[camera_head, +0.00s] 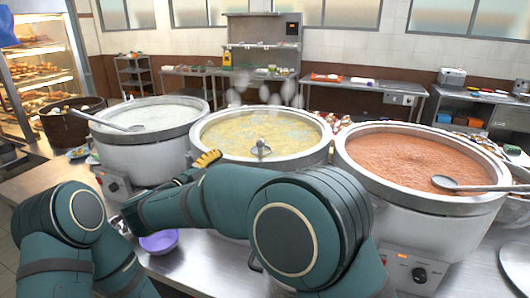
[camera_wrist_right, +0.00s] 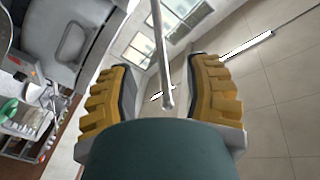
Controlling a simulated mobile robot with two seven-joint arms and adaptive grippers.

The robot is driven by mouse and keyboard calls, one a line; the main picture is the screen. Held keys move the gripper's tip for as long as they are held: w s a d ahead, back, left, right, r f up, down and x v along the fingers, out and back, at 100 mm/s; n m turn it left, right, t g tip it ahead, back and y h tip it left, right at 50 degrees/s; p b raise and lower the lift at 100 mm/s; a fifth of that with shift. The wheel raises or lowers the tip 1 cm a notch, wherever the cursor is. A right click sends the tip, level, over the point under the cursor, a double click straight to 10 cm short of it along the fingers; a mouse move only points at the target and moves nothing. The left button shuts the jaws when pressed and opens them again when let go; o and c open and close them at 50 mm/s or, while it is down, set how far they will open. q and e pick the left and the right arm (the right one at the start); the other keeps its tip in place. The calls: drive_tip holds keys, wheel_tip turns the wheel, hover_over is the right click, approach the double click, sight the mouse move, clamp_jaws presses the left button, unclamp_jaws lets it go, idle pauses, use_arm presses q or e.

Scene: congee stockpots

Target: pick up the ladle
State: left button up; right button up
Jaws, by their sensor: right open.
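A metal utensil (camera_head: 261,150), seemingly a ladle, shows at the near side of the middle stockpot (camera_head: 318,152) of yellow congee; much of its shape is unclear. One ladle (camera_head: 135,128) rests in the left pot of white congee, its handle over the rim. Another ladle (camera_head: 447,184) lies across the right pot of red congee. My right gripper (camera_head: 206,160) is by the near left rim of the middle pot. In the wrist view my right gripper (camera_wrist_right: 166,95) is open, with a thin metal rod (camera_wrist_right: 162,50) showing between its fingers, not clamped. My left gripper is out of view.
The left pot (camera_head: 150,150) and right pot (camera_head: 375,178) flank the middle one closely. A purple bowl (camera_head: 159,242) sits on the steel counter (camera_head: 205,270) in front, near my arms. A wooden tub (camera_head: 70,125) stands at the left.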

approach(260, 153)
drive_tip(key=w+d+r, duration=0.1)
drive_tip(key=w+d, duration=0.2)
drive_tip(key=shift+r+b+x, duration=0.2)
drive_tip(key=shift+b+x, duration=0.3)
drive_tip(key=shift+x, duration=2.25)
drive_tip(key=shift+s, duration=0.15)
clamp_jaws()
